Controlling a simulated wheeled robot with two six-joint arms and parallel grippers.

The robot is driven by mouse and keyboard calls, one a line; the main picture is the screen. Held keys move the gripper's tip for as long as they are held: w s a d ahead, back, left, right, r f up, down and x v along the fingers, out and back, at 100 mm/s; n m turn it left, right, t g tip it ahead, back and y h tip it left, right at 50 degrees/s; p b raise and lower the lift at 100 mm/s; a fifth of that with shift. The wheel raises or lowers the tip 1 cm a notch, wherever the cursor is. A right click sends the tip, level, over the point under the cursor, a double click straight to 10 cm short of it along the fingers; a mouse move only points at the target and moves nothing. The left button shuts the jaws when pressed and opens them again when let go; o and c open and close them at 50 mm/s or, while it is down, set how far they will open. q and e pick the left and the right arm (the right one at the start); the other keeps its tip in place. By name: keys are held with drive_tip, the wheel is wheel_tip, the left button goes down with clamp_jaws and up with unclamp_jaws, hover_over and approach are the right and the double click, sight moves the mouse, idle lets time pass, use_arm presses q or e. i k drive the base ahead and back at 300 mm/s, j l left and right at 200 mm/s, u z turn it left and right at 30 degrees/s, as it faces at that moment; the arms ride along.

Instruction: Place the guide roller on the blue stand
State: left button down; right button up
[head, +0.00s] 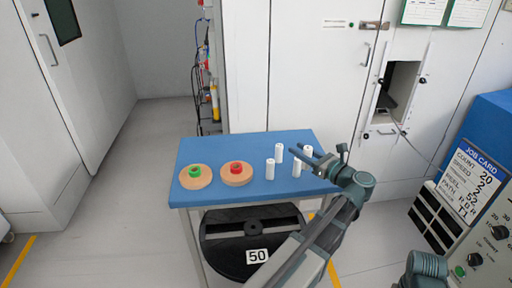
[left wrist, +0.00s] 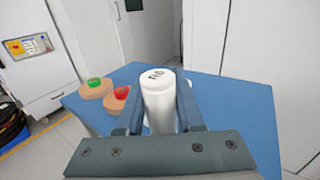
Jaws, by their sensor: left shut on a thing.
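White guide rollers stand upright on the blue-topped stand (head: 230,150). Two of them, a front one (head: 270,169) and a back one (head: 279,152), are clear of my left gripper (head: 306,153). That gripper is shut on a white guide roller, which shows large between its fingers in the left wrist view (left wrist: 159,100), with a dark marking on its end. In the head view white shows above and below the fingers, and they partly hide it. I cannot tell whether the held roller touches the top. My right gripper is out of view.
Two wooden discs, one with a green hub (head: 195,171) and one with a red hub (head: 236,168), lie on the stand's left. A black reel marked 50 (head: 224,256) sits below. A blue-and-grey job card machine (head: 485,190) stands at right.

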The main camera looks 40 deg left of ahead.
sight(303, 140)
drive_tip(key=i+j, duration=0.85)
